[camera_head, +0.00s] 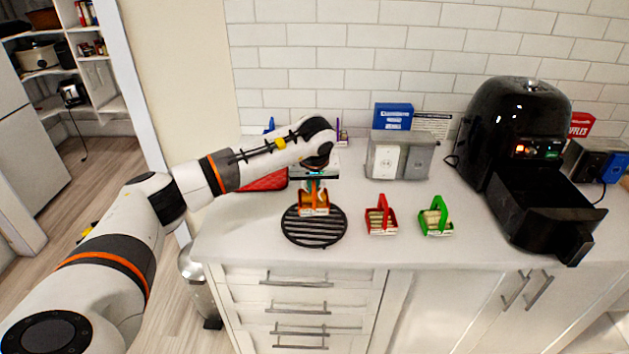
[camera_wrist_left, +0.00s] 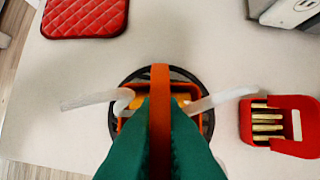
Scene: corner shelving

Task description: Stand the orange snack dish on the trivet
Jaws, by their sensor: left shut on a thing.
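The orange snack dish (camera_head: 314,206) has an upright handle, and my left gripper (camera_head: 314,183) is shut on that handle from above. In the left wrist view the green fingers of my left gripper (camera_wrist_left: 160,110) close on the orange handle (camera_wrist_left: 160,76). The black round slatted trivet (camera_head: 314,236) lies on the counter near its front edge. The dish is over the back part of the trivet in the head view; I cannot tell whether it touches. In the wrist view the trivet (camera_wrist_left: 207,120) shows around the dish, partly hidden by it. My right gripper is not in view.
A red dish (camera_head: 381,220) and a green dish (camera_head: 436,219) with handles stand right of the trivet. A black air fryer (camera_head: 515,130) with its drawer out is at the right. A red quilted pad (camera_head: 264,181) lies behind left. A metal outlet box (camera_head: 400,158) stands at the back.

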